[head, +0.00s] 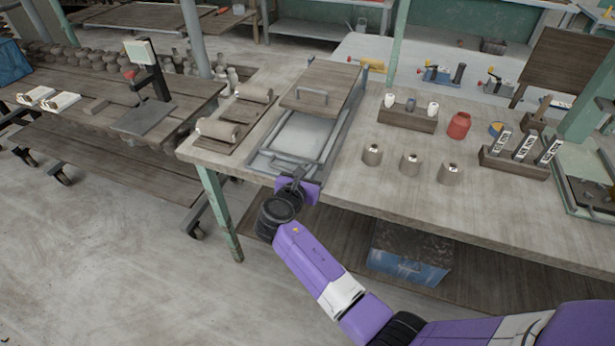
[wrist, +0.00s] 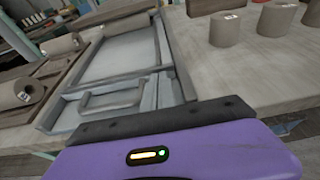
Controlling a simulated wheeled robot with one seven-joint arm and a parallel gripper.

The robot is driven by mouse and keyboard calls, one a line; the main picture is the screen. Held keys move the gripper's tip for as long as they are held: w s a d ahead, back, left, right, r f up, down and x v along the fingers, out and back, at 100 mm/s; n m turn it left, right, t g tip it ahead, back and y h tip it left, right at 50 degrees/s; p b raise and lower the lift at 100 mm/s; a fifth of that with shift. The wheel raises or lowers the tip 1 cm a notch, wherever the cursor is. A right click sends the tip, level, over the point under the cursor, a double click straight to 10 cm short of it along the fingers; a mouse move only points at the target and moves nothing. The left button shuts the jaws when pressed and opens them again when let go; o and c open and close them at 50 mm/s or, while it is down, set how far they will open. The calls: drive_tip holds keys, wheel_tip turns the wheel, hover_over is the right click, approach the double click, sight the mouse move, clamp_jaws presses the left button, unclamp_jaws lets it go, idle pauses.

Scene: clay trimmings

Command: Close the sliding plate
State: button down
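The sliding plate (head: 335,78) is a brown wooden board with a metal handle (head: 311,94). It lies over the far part of a long grey metal frame (head: 262,160) set into the bench. The near part of the frame is uncovered and shows a pale flat bed (head: 303,136). In the wrist view the frame's near end has a grey loop (wrist: 112,98), and a brown edge of the plate (wrist: 130,10) shows at the top. My gripper (head: 297,182) is at the frame's near end, well short of the plate's handle. Its fingertips are not clear in either view.
Rolled clay slabs on boards (head: 218,130) lie left of the frame. Grey cylinders (head: 410,164), a red jar (head: 459,125) and a rack of white-topped pieces (head: 408,117) stand to the right. A blue box (head: 408,268) sits under the bench.

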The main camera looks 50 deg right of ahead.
sight(328, 136)
drive_tip(key=w+d, duration=0.1)
drive_tip(key=d, duration=0.4)
drive_tip(key=w+d+b, duration=0.1)
drive_tip(key=w+d, duration=0.1)
drive_tip(key=d, duration=0.2)
drive_tip(key=w+d+b, duration=0.1)
drive_tip(key=w+d, duration=0.1)
drive_tip(key=d, duration=0.3)
drive_tip(key=shift+w+d, duration=0.1)
drive_tip(key=shift+d, duration=0.25)
drive_tip(key=shift+w+d, duration=0.15)
drive_tip(key=shift+d, duration=0.15)
drive_tip(key=shift+d+r, duration=0.15)
drive_tip(key=shift+d, duration=0.05)
drive_tip(key=shift+d+r, duration=0.1)
drive_tip(key=shift+a, duration=0.4)
drive_tip(key=v, duration=0.4)
drive_tip(key=f+p+v, duration=0.1)
drive_tip(key=v, duration=0.4)
drive_tip(key=p+v, duration=0.1)
drive_tip(key=v, duration=0.3)
drive_tip(key=shift+s+a+f, duration=0.15)
drive_tip(key=shift+s+a, duration=0.1)
drive_tip(key=shift+a, duration=0.25)
